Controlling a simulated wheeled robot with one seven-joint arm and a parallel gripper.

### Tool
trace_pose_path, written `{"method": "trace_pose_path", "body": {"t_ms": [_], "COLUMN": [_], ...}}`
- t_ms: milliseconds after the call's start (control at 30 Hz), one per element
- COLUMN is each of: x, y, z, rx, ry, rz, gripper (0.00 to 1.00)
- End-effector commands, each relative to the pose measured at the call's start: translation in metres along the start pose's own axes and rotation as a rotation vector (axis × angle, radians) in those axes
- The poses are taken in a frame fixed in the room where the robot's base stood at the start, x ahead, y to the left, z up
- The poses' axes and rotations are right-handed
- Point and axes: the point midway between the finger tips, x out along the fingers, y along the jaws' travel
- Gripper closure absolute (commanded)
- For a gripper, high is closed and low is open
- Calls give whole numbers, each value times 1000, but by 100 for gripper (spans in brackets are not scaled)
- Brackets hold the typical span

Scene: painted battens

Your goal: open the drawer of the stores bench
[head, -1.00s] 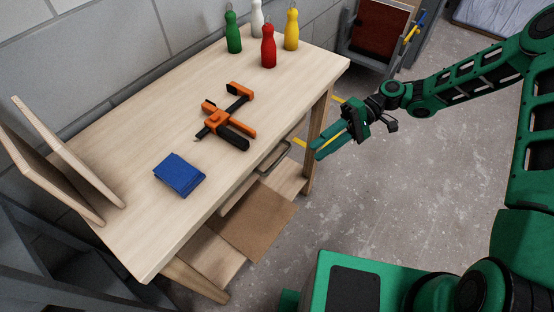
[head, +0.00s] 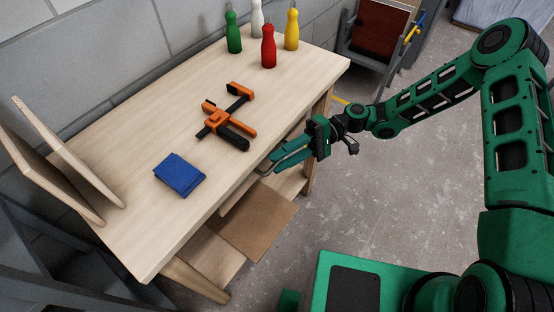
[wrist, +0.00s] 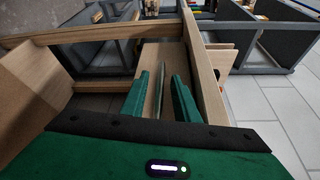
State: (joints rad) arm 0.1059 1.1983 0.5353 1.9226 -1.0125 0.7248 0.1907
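The stores bench (head: 130,215) is a pale wooden table at left in the head view. Its drawer (head: 236,200) sits under the front edge of the top and looks shut, though the top hides most of it. The drawer's grey bar handle (head: 265,169) is partly covered by my fingers. My gripper (head: 272,162) is open at the handle, its green fingers pointing at the bench front. In the wrist view the handle (wrist: 158,98) runs as a thin dark bar between the two fingers of my gripper (wrist: 161,80), with gaps showing on both sides.
On the bench top lie an orange and black clamp (head: 225,125) and a blue pad (head: 179,174). Several coloured bottles, including a red one (head: 268,47), stand at the back. A brown board (head: 258,220) lies below. The grey floor (head: 400,220) at right is clear.

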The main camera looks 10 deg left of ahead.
Motion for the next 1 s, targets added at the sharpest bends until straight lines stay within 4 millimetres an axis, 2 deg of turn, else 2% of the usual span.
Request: {"method": "trace_pose_path", "body": {"t_ms": [200,500,533,633,1000], "x": [17,18,18,18,22], "y": [0,0,0,0,1], "z": [0,0,0,0,5], "rx": [0,0,0,0,2], "ry": [0,1,1,1,-9], "rz": [0,0,0,0,3], "gripper": [72,72,77,100,100]}}
